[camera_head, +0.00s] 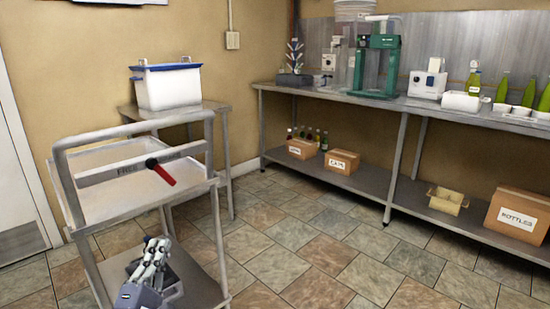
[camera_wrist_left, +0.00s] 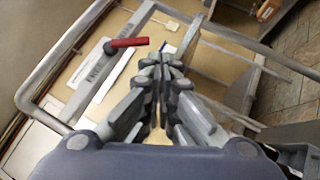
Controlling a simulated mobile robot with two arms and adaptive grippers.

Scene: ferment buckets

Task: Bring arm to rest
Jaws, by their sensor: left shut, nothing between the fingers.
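My left gripper (camera_head: 156,242) shows low in the head view, against the lower shelf of a metal cart (camera_head: 138,130). Its fingers point up in the picture and are together, with nothing between them. In the left wrist view the closed fingertips (camera_wrist_left: 163,62) lie over the cart, to the right of and below a red handle (camera_wrist_left: 128,42). That red handle (camera_head: 162,172) sits at the cart's labelled crossbar in the head view. The fingertips look apart from it. My right gripper is in neither view.
A white tub with blue rim (camera_head: 170,86) stands on a small table behind the cart. A long metal bench (camera_head: 340,97) on the right holds a green device (camera_head: 376,65) and bottles, with boxes (camera_head: 341,162) on its lower shelf. The tiled floor (camera_head: 310,245) between is clear.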

